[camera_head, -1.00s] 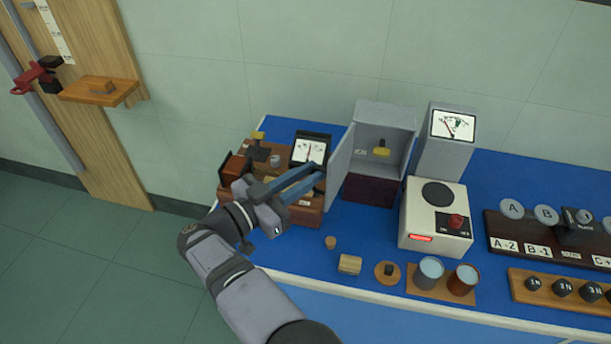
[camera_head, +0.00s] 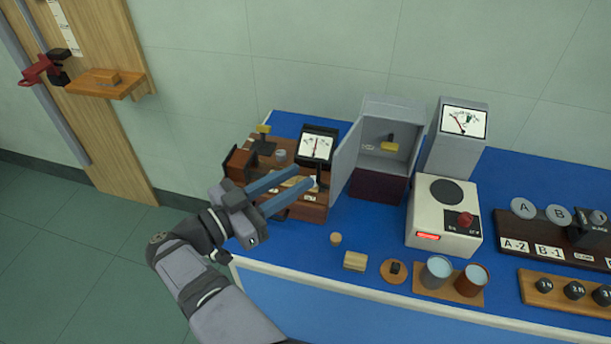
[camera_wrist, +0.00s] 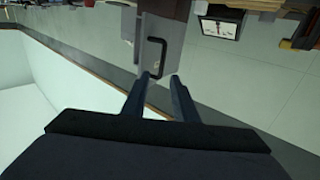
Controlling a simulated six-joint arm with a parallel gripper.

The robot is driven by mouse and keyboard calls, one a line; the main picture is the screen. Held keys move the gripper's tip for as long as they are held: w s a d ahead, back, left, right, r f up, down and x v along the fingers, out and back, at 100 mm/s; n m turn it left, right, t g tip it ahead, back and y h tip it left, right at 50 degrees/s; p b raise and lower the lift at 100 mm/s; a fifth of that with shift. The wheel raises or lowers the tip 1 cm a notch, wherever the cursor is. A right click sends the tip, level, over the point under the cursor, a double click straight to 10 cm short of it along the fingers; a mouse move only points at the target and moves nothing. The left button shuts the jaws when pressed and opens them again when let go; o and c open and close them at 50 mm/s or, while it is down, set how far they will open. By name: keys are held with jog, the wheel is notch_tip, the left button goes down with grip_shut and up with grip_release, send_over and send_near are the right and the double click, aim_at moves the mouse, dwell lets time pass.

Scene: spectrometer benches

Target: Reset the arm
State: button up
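My gripper (camera_head: 302,177) has two blue fingers, parallel and apart, with nothing held between them. In the head view it appears over the front of the wooden instrument (camera_head: 314,207) at the left end of the blue bench, left of the open cabinet door (camera_head: 345,160). In the wrist view the open fingers (camera_wrist: 160,80) point towards a grey panel with a black handle (camera_wrist: 157,55); a gap to it cannot be judged. My arm reaches in from the lower edge of the head view.
The grey cabinet (camera_head: 381,183) holds a yellow-handled item (camera_head: 389,146). Right of it stand a grey meter (camera_head: 452,157) and a white heater box (camera_head: 430,215). Two cups (camera_head: 436,271) and small wooden pieces (camera_head: 355,261) lie in front. Open floor (camera_head: 70,240) is at left.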

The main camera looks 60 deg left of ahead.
jog(key=shift+s+d, duration=0.1)
jog(key=shift+s, duration=0.5)
